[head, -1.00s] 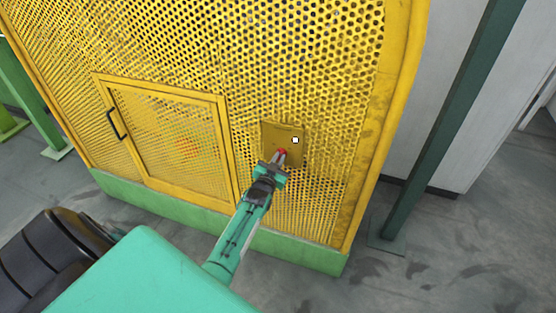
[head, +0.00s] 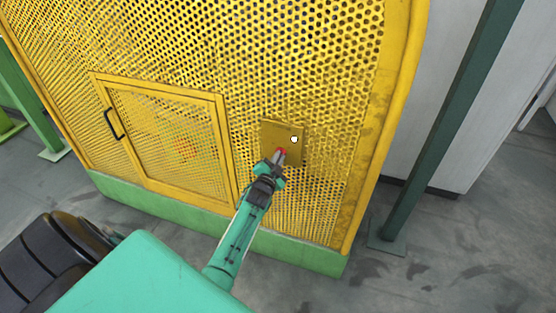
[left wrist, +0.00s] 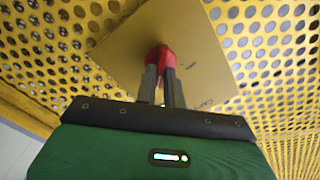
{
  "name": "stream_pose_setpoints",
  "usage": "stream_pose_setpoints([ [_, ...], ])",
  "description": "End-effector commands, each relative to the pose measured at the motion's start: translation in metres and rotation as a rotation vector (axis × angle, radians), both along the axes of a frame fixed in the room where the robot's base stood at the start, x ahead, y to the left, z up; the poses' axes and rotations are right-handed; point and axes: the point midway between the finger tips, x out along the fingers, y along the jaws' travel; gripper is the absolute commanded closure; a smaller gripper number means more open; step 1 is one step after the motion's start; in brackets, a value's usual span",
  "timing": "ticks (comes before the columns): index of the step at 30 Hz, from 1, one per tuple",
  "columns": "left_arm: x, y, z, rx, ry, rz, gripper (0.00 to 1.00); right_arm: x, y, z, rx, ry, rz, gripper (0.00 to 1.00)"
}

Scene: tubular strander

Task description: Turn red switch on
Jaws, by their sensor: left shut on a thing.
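The red switch (head: 282,151) sits on a plain yellow plate (head: 270,130) on the perforated yellow machine guard. My left gripper (head: 278,157) reaches up to the plate and is shut on the red switch. In the left wrist view the red switch (left wrist: 161,56) shows between and above the two grey fingers (left wrist: 160,80), against the plate (left wrist: 205,45). The fingers hide part of the switch. My right gripper is not in view.
A white round button (head: 294,139) is on the plate, just up and right of the switch. A framed mesh door with a black handle (head: 114,124) is to the left. A dark green post (head: 440,125) stands at the right.

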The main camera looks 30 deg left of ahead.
Motion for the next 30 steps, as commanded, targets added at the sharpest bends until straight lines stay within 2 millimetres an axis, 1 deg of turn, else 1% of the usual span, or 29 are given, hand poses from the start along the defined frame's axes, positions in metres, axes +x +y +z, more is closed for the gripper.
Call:
stream_pose_setpoints([
  [10, -0.001, 0.0, -0.002, 0.004, 0.005, -0.001, 1.0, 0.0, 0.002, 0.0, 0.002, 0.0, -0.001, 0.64],
  [11, -0.001, 0.0, -0.002, 0.004, 0.005, -0.001, 0.88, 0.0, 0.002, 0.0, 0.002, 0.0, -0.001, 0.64],
  [12, -0.001, 0.0, -0.002, 0.004, 0.005, -0.001, 0.8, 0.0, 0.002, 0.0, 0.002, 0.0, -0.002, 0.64],
  [14, -0.001, 0.0, -0.002, 0.004, 0.004, 0.0, 0.68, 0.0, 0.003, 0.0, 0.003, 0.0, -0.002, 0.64],
  [24, -0.002, -0.001, -0.001, 0.003, 0.002, 0.0, 0.68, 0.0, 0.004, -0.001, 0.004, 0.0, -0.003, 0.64],
  [26, -0.006, -0.001, -0.002, 0.002, 0.003, -0.001, 0.68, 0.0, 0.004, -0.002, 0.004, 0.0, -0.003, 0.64],
  [30, -0.022, -0.005, -0.003, 0.003, 0.003, -0.001, 0.68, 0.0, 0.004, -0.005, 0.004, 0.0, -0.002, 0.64],
])
